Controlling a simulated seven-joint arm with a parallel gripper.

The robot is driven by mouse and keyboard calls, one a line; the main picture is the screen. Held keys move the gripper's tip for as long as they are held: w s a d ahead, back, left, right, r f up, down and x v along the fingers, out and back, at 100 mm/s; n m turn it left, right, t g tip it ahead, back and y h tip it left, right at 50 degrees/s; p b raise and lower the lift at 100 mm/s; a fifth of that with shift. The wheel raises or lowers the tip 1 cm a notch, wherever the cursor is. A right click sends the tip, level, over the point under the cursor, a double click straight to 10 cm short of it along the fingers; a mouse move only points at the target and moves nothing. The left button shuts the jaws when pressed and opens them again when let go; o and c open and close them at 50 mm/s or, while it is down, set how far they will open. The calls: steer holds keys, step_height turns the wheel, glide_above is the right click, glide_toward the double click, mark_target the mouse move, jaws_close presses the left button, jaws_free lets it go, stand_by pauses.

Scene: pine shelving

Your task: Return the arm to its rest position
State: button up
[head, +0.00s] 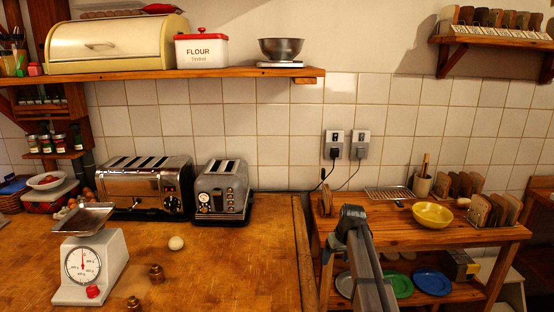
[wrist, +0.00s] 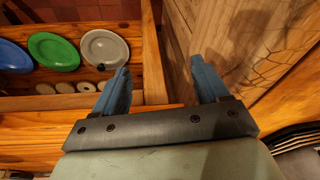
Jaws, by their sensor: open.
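My gripper (wrist: 163,82) shows in the wrist view with its two blue fingers spread apart and nothing between them. Beyond the fingers are the edge of a wooden shelf unit and a wooden panel. In the head view my arm (head: 362,262) rises from the bottom edge, right of centre, in front of the pine side table (head: 390,222). The gripper itself cannot be made out in the head view.
The side table holds a yellow bowl (head: 432,215), a wire rack (head: 389,192) and bread slices (head: 497,210). Its lower shelf bears a green plate (wrist: 54,51), a blue plate (wrist: 13,57) and a grey plate (wrist: 104,48). The worktop (head: 220,270) at left carries toasters (head: 221,191) and a scale (head: 88,265).

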steer(key=s+d+f+g, duration=0.1)
steer(key=s+d+f, duration=0.15)
steer(key=f, duration=0.35)
steer(key=s+d+f, duration=0.1)
steer(key=s+f, duration=0.2)
steer(key=f, duration=0.4)
steer(key=s+a+f+m+g, duration=0.1)
steer(key=s+a+f+g, duration=0.25)
steer(key=s+f, duration=1.25)
steer(key=s+a+f+g, duration=0.1)
steer(key=s+f, duration=0.4)
steer(key=s, duration=0.6)
steer(key=s+a+f+m+g+h, duration=0.1)
steer(key=s+f, duration=0.4)
steer(key=s, duration=0.6)
steer(key=s+a+f+g, duration=0.1)
steer(key=s+f, duration=0.3)
steer(key=s, duration=0.7)
steer(key=shift+s+a+f+m+g, duration=0.3)
steer(key=shift+f+g, duration=0.1)
steer(key=shift+g, duration=0.35)
